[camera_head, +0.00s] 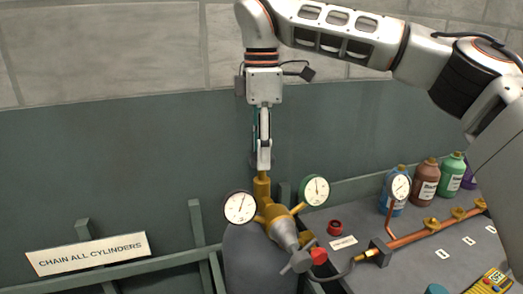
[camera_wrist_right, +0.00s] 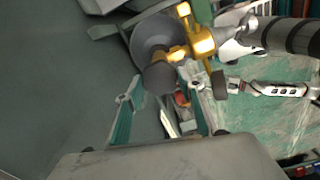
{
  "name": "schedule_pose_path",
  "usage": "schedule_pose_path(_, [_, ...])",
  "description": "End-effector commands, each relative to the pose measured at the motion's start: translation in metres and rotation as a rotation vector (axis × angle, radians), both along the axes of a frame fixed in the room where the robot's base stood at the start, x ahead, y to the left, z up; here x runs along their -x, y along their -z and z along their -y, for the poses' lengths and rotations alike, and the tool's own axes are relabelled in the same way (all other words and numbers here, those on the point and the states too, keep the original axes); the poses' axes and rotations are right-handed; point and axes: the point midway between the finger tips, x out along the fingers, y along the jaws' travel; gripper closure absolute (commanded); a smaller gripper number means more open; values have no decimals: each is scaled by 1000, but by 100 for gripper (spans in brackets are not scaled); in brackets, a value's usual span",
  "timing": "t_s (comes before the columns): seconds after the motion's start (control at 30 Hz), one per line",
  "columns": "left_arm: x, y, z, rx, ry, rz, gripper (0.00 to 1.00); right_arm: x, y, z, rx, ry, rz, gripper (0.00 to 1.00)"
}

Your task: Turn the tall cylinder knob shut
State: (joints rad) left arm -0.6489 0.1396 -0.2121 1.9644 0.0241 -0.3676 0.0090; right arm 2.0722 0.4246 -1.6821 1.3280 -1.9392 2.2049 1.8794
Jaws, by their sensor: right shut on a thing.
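The tall grey cylinder (camera_head: 258,262) stands against the wall with a brass valve (camera_head: 262,190) on top. The valve also shows in the right wrist view (camera_wrist_right: 202,42). My right gripper (camera_head: 263,162) points straight down onto the top of the valve. In the right wrist view its teal fingers (camera_wrist_right: 165,105) are on either side of the dark round knob (camera_wrist_right: 160,78), and it is shut on the knob. The fingers hide part of the contact in the head view. A white slotted arm (camera_wrist_right: 285,90) shows in the right wrist view, likely my left, with its fingers unclear.
Two gauges, left (camera_head: 240,207) and right (camera_head: 314,190), and a grey fitting (camera_head: 283,230) crowd the valve. A copper pipe (camera_head: 430,232) and several bottles (camera_head: 425,182) are to the right. A sign (camera_head: 88,254) hangs on the rail at left.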

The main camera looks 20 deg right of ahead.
Motion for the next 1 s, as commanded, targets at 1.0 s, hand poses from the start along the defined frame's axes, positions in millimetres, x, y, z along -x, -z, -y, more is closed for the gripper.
schedule_pose_path(1.0, [1, 2, 0, -2, 2, -3, 38, -1, -16, 0, 0, 10, 3, 45])
